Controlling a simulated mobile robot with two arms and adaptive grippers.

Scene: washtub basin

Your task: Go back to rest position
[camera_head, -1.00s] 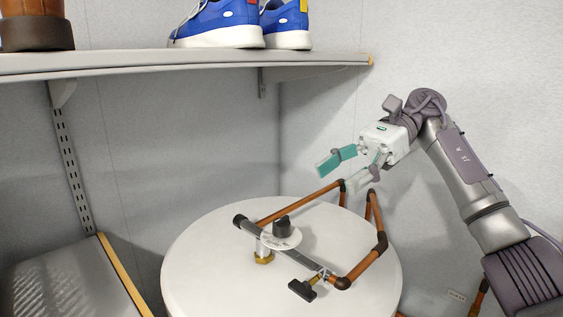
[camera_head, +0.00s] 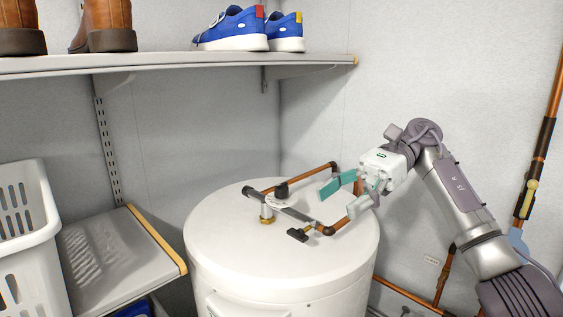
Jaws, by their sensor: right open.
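My right gripper (camera_head: 350,195) shows at the right of the head view, at the end of my grey arm. Its two teal-tipped fingers are apart, with no object seen between them. In the picture it overlaps the copper pipe at the right of the white tank; I cannot tell whether it touches. The white round tank (camera_head: 230,248) stands in the middle, with copper pipes (camera_head: 312,174), a black knob (camera_head: 282,190) and a dark valve handle (camera_head: 297,235) on top. My left gripper is not in view.
A shelf (camera_head: 180,62) above holds blue shoes (camera_head: 232,30) and brown boots (camera_head: 110,25). A lower shelf (camera_head: 125,255) and a white basket (camera_head: 25,230) stand at the left. A copper pipe (camera_head: 541,150) runs up the right wall. Open air lies between the tank and upper shelf.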

